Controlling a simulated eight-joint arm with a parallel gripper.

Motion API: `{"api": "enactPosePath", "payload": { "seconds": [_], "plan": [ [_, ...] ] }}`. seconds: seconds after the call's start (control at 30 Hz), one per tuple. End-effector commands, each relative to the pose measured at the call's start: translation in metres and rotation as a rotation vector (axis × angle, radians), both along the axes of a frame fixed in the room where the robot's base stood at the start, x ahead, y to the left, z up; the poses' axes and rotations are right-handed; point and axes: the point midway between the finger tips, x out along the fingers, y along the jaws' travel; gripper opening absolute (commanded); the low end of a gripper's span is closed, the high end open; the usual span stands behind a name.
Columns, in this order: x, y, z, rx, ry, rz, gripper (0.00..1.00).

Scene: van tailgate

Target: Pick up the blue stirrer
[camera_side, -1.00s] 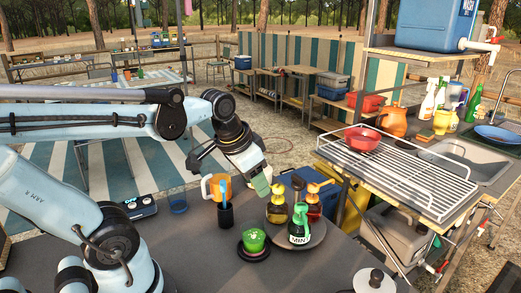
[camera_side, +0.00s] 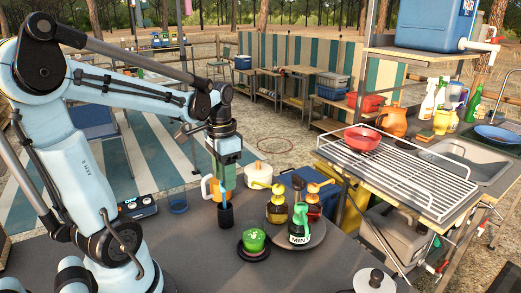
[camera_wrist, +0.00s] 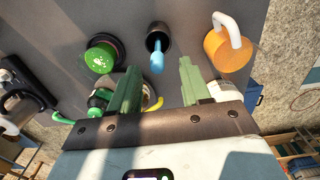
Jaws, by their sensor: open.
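The blue stirrer (camera_wrist: 157,62) stands in a dark cup (camera_wrist: 158,40), its upper end sticking out toward the wrist camera. The cup also shows in the side view (camera_side: 225,216), on the dark counter. My gripper (camera_wrist: 158,76) points down above the cup with its green fingers apart. In the wrist view the stirrer lies in line with the gap between the fingertips, and nothing is gripped.
An orange mug (camera_side: 212,187) stands just behind the cup. A green cup (camera_side: 254,240) on a black saucer is in front of it. Pump bottles (camera_side: 299,228) stand on a round tray to the right. A cream pot (camera_side: 258,175) is behind. The counter's front is mostly clear.

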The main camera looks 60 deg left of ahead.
Motion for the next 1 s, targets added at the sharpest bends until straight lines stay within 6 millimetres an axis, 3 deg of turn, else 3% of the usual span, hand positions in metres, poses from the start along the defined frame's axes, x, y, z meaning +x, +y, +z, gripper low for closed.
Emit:
{"api": "enactPosePath", "payload": {
  "seconds": [0.27, 0.7, 1.0],
  "plan": [
    [-0.001, 0.0, -0.012, 0.0, 0.0, 0.0, 0.47],
    [-0.006, -0.002, -0.056, 0.0, -0.001, 0.0, 0.47],
    [-0.006, -0.002, -0.06, 0.0, -0.002, 0.0, 0.47]
  ]
}}
